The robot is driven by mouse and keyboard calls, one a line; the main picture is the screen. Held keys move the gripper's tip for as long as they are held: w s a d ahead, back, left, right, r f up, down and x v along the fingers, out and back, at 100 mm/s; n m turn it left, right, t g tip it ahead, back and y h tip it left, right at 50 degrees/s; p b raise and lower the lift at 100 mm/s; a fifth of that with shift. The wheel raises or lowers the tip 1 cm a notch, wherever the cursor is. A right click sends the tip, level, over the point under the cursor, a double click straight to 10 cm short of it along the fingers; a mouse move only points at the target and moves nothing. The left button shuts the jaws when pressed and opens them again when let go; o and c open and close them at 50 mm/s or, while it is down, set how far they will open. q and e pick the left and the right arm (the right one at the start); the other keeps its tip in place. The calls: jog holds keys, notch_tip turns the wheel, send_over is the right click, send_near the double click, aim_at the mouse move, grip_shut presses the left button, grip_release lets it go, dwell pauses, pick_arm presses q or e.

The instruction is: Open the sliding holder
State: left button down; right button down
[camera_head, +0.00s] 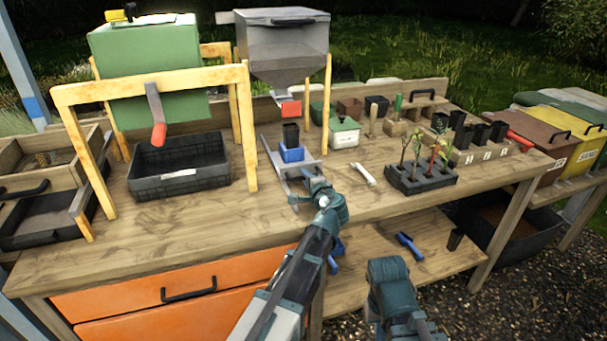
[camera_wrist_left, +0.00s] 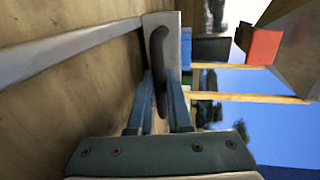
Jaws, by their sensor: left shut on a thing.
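The sliding holder is a grey metal slide (camera_head: 277,162) on the bench, bearing a blue block (camera_head: 292,154) with a black pot (camera_head: 291,133) in it. The pot stands below the red spout (camera_head: 290,108) of the grey hopper. My left gripper (camera_head: 312,187) is at the holder's near end. In the left wrist view the black handle (camera_wrist_left: 157,60) on the holder's grey front plate (camera_wrist_left: 173,30) lies between the left gripper's blue fingers (camera_wrist_left: 163,100), which are shut on it. My right arm (camera_head: 388,280) hangs low in front of the bench; its fingertips are not clear.
A black crate (camera_head: 140,178) under a wooden frame (camera_head: 245,130) stands left of the holder. A white tube (camera_head: 363,173) and a black seedling tray (camera_head: 421,181) lie to the right. The bench top in front of the crate is clear.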

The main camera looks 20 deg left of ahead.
pick_arm(q)
jog(key=v, duration=0.3)
jog(key=f+v, duration=0.1)
jog(key=v, duration=0.3)
jog(key=f+v, duration=0.1)
jog(key=v, duration=0.2)
jog(key=shift+s+d, duration=0.3)
jog(key=shift+s, duration=0.1)
jog(key=c, duration=1.1)
grip_release()
